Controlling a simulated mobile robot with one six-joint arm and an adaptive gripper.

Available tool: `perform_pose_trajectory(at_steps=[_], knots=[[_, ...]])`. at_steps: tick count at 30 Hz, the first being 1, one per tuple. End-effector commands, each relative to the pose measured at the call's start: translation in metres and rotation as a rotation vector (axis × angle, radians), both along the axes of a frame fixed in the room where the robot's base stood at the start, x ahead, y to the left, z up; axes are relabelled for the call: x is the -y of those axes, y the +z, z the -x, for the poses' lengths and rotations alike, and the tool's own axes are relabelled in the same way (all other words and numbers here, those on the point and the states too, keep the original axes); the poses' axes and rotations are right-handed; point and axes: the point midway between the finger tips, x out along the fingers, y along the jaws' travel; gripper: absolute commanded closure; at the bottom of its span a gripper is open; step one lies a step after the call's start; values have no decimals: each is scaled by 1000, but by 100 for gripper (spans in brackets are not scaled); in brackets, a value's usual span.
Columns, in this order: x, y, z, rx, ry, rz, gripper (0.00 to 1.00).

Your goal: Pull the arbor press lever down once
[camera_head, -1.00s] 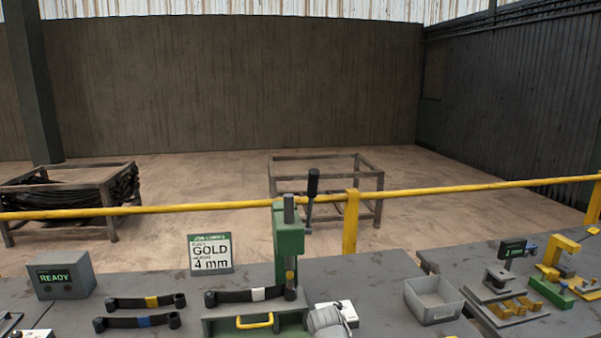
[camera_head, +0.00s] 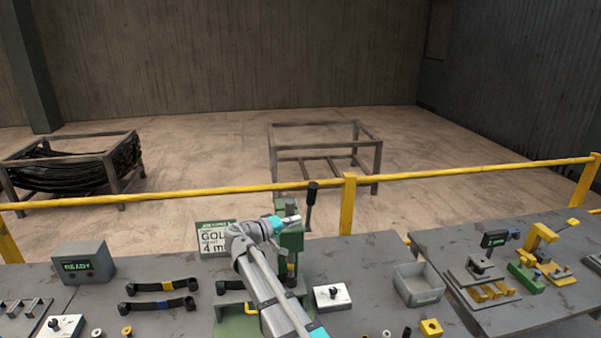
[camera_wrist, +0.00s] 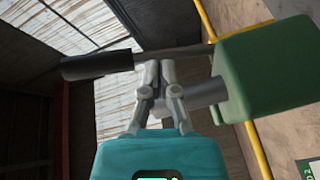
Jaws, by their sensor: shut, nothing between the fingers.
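The arbor press (camera_head: 291,240) is green and stands at the bench's middle, partly hidden by my arm. Its lever (camera_head: 312,192) has a black grip and points up in the head view. In the wrist view the black grip (camera_wrist: 95,66) and its grey rod (camera_wrist: 190,54) run across the picture to the green press head (camera_wrist: 268,75). My gripper (camera_wrist: 155,66) has its fingers together and empty. The fingertips overlap the lever near where grip meets rod; I cannot tell if they touch it. In the head view my fingers are not clearly visible.
A READY box (camera_head: 83,263) stands at left. A "GOLD 4 mm" sign (camera_head: 211,240) is partly behind my arm. A grey bin (camera_head: 419,285) is at right. A yellow rail (camera_head: 450,174) runs behind the bench.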

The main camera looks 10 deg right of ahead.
Motion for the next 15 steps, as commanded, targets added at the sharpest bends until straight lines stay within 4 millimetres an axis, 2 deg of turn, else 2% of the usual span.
perform_pose_trajectory(at_steps=[1, 6, 10, 15], knots=[[-14, 26, -11, 27, 17, 45, 100], [-44, 67, -24, 100, 56, 162, 100], [-55, 81, -28, 128, 71, 205, 100], [-59, 84, -29, 137, 76, 220, 100]])
